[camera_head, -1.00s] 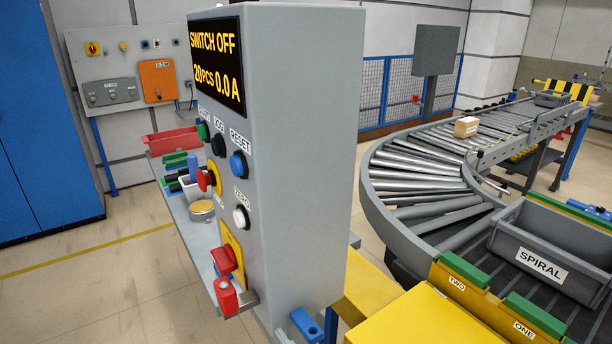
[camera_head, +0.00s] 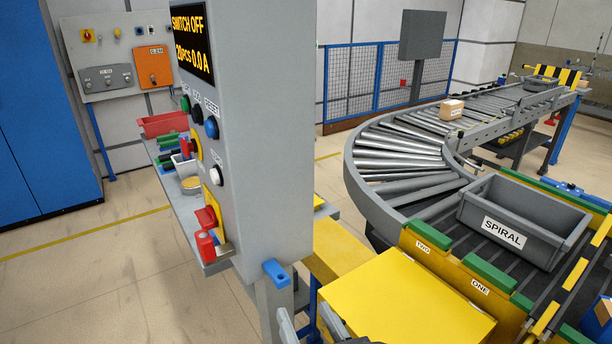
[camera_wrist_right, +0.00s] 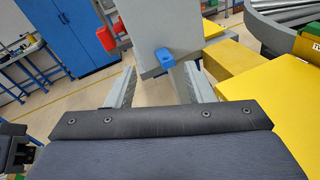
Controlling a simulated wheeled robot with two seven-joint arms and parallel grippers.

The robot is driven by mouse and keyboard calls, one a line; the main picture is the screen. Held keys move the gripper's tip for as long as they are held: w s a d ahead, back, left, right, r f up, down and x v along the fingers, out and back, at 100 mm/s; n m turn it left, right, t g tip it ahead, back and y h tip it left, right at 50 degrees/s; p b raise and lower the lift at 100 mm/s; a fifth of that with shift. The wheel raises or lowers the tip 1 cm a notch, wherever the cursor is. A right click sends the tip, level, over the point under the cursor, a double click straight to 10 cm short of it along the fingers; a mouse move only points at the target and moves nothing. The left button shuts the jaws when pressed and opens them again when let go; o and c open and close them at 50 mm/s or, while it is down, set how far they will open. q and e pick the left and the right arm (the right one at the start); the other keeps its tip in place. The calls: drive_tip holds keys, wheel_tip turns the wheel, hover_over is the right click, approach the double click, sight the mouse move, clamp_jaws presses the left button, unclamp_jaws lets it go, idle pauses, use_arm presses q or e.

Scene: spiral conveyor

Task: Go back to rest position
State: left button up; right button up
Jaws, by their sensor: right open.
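My right gripper (camera_head: 306,318) shows at the bottom edge of the head view, in front of the control cabinet's lower part. In the right wrist view the fingers of my right gripper (camera_wrist_right: 159,68) are spread apart with nothing between them. Beyond them stand the grey control cabinet (camera_head: 258,130) and a small blue part (camera_head: 276,272) on its lower edge. This blue part also shows in the right wrist view (camera_wrist_right: 164,58), apart from the fingers. My left gripper is not in the head view.
A yellow box-like surface (camera_head: 400,305) lies close on the right. A side shelf (camera_head: 215,265) holds several parts. Open floor lies at left.

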drive_tip(key=d+f+m+g+h, duration=0.3)
drive_tip(key=d+f+m+h, duration=0.15)
drive_tip(key=d+m, duration=0.55)
drive_tip(key=d+f+m+g+h, duration=0.4)
drive_tip(key=d+m+h, duration=0.1)
drive_tip(key=d+m, duration=0.5)
drive_tip(key=s+f+m+g+y, duration=0.1)
drive_tip(key=s+m+g+y, duration=0.2)
drive_tip(key=m, duration=1.6)
drive_tip(key=s+y, duration=0.4)
drive_tip(key=shift+s+f+m, duration=0.15)
drive_tip(key=shift+s+m, duration=0.1)
drive_tip(key=shift+m, duration=0.05)
drive_tip(key=shift+d, duration=0.1)
